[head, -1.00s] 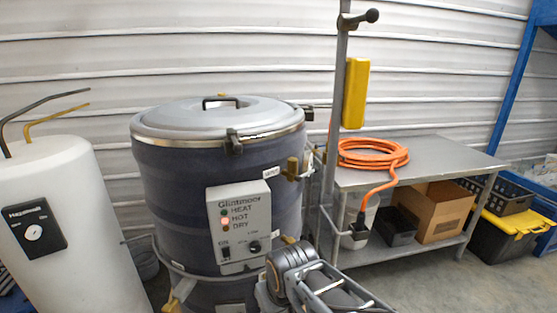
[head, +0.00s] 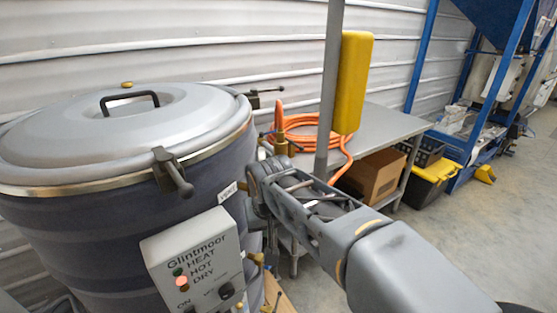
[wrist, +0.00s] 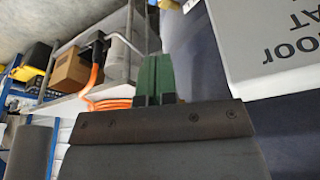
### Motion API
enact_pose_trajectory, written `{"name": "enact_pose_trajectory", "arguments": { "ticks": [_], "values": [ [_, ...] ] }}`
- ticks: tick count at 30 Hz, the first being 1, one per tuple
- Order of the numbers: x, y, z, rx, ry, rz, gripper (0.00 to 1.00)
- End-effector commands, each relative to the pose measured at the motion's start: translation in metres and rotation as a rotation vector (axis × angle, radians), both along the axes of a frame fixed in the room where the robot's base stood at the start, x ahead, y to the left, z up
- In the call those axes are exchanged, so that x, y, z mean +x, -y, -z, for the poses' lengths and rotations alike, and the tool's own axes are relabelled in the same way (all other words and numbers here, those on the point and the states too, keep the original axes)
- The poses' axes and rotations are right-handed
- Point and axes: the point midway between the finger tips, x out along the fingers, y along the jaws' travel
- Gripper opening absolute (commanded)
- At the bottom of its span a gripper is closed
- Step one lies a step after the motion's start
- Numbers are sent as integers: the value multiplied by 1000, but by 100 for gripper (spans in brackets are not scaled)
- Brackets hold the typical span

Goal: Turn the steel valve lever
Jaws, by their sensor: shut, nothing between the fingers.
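A brass valve fitting (head: 283,146) shows at the right side of the dark drum (head: 60,245), with a thin grey bar at its top that may be the steel lever. A lower brass fitting (head: 257,259) is partly hidden by my arm. My gripper (wrist: 151,76) has green fingers, shut together with nothing between them. They point past the drum's side toward the table. A bent pale rod (wrist: 128,46) shows just beyond the fingertips in the wrist view; I cannot tell whether it is the lever. In the head view my wrist hides the fingers and part of the drum's side.
A control box (head: 195,262) with a lit lamp juts from the drum. A grey post (head: 330,90) carries a yellow box (head: 350,82) close behind my wrist. A table (head: 385,128) holds an orange hose (head: 300,122). Open floor lies at the right.

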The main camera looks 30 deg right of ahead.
Motion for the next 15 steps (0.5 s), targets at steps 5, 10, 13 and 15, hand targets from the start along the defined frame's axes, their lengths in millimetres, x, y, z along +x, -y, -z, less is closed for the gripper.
{"name": "enact_pose_trajectory", "arguments": {
  "ticks": [5,10,13,15],
  "values": [
    [68,18,-84,-21,-29,243,0],
    [116,39,-132,-42,-36,468,0],
    [135,47,-150,-53,-33,569,0],
    [145,51,-158,-57,-30,623,0]
  ]
}}
